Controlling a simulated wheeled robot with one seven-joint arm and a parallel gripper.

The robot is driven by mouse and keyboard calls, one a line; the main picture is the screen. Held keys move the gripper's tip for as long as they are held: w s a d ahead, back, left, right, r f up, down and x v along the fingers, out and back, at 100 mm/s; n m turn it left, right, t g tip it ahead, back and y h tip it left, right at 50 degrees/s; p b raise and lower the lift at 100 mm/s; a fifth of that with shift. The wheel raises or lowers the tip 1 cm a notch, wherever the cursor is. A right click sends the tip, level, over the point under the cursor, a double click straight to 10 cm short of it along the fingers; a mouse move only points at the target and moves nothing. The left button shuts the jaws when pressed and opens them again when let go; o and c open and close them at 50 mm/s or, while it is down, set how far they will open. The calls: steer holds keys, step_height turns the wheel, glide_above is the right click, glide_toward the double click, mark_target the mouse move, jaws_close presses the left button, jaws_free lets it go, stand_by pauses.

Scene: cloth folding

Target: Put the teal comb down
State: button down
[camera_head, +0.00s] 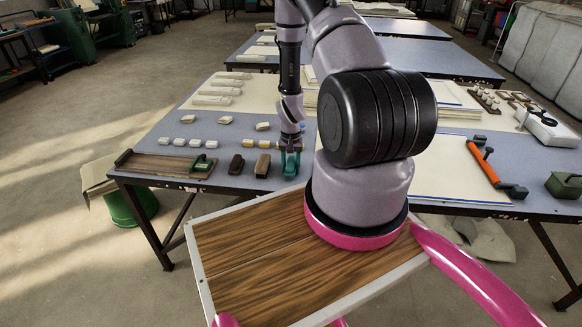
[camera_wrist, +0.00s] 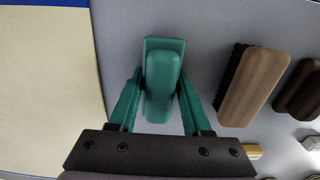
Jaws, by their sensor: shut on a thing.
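The teal comb (camera_wrist: 164,60) is between the fingers of my gripper (camera_wrist: 162,84) in the wrist view. It has a rounded grip on top of a wider flat part. My gripper is shut on the grip, one teal finger against each side. In the head view my gripper (camera_head: 290,160) points down at the near part of the blue-grey table (camera_head: 226,183), and the comb is hard to tell from the teal fingers there. Whether the comb touches the table or hangs just above it I cannot tell.
A light wooden brush (camera_wrist: 252,88) and a dark one (camera_wrist: 300,92) lie beside the comb. In the head view, a wooden board (camera_head: 150,163) with a green-handled tool (camera_head: 203,163) lies further left. Pale cloth or paper (camera_wrist: 45,100) covers the table on the comb's other side.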

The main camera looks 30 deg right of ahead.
mark_target(291, 161)
steer(key=shift+f, duration=0.15)
steer(key=shift+c, duration=1.7)
jaws_free()
steer(key=shift+f, duration=0.1)
steer(key=shift+s+d, duration=0.15)
steer(key=shift+r, duration=0.45)
steer(key=r, duration=1.1)
steer(key=shift+w+r, duration=0.2)
steer(key=shift+r, duration=0.2)
